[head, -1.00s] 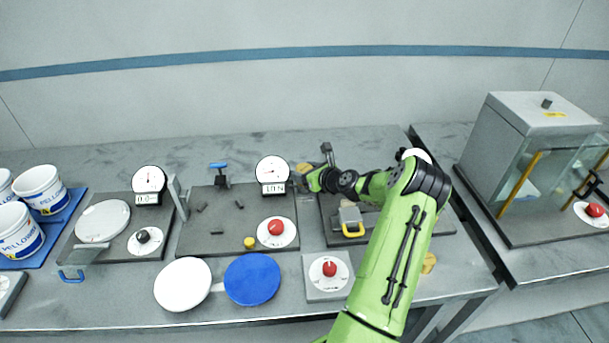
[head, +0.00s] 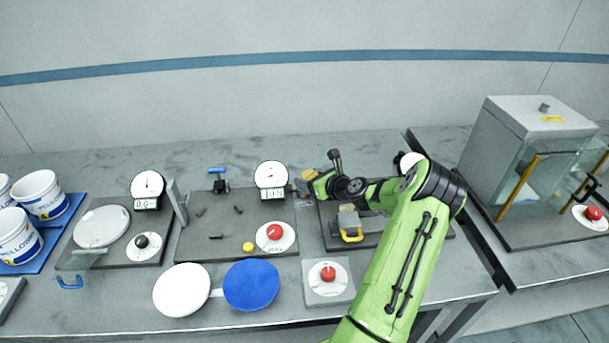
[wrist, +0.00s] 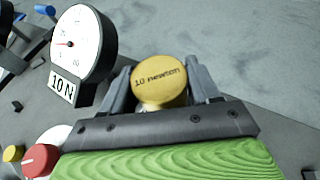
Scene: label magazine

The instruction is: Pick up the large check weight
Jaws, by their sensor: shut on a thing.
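The large check weight (wrist: 160,81) is a yellow disc-topped piece marked "10 newton". It sits between the two grey fingers of my gripper (wrist: 163,88), which is shut on it, in the wrist view. In the head view the weight (head: 309,174) shows small at my gripper (head: 304,184), just right of the right-hand dial gauge (head: 271,174). Its underside is hidden, so I cannot tell whether it is clear of the surface.
The "10 N" gauge (wrist: 83,44) stands close left of my gripper. A small yellow weight (head: 248,246) and a red knob (head: 275,231) are on the dark plate (head: 215,225). A grey block with a yellow handle (head: 350,225) stands near my forearm. Bench behind is clear.

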